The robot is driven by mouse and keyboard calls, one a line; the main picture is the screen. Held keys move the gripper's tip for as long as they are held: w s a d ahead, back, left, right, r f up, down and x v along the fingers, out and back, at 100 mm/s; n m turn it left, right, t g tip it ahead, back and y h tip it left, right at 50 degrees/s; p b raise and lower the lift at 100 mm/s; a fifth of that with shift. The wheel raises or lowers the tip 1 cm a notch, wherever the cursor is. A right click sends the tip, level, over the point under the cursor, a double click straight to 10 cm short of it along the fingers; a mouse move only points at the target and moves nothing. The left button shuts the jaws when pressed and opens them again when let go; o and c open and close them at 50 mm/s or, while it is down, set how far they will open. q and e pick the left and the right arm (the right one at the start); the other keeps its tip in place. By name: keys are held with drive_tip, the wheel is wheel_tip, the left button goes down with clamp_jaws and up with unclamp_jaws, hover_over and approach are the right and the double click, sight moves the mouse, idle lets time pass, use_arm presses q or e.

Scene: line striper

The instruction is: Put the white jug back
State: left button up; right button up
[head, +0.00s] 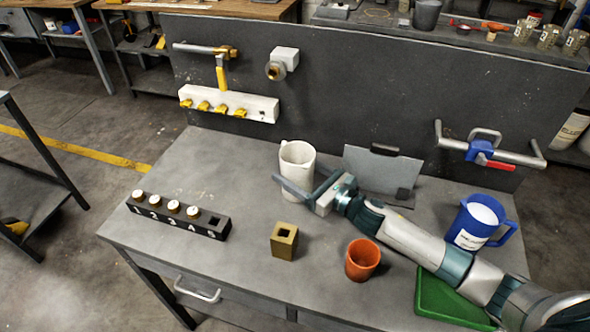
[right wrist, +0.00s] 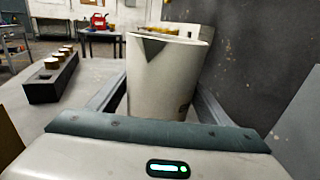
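The white jug (head: 297,160) stands upright on the grey bench near its back edge, left of the grey plate. My left gripper is not in view.
A black numbered rack (head: 178,216) with capped pieces, a brass block (head: 284,240) and an orange cup (head: 362,260) stand in front. A blue jug (head: 479,222) and a green tray (head: 444,302) are at right. The dark back panel carries a valve strip (head: 228,104). The bench's left rear is clear.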

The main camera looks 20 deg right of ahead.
sight(309, 177)
drive_tip(key=shift+o, duration=0.5)
drive_tip(key=shift+r, duration=0.15)
drive_tip(key=v, duration=0.6)
drive_tip(key=shift+s, duration=0.1)
drive_tip(key=shift+s+d+b, duration=0.3)
drive_tip(key=shift+s+d, duration=0.1)
drive_tip(key=shift+s, duration=0.15)
drive_tip(key=shift+r, duration=0.15)
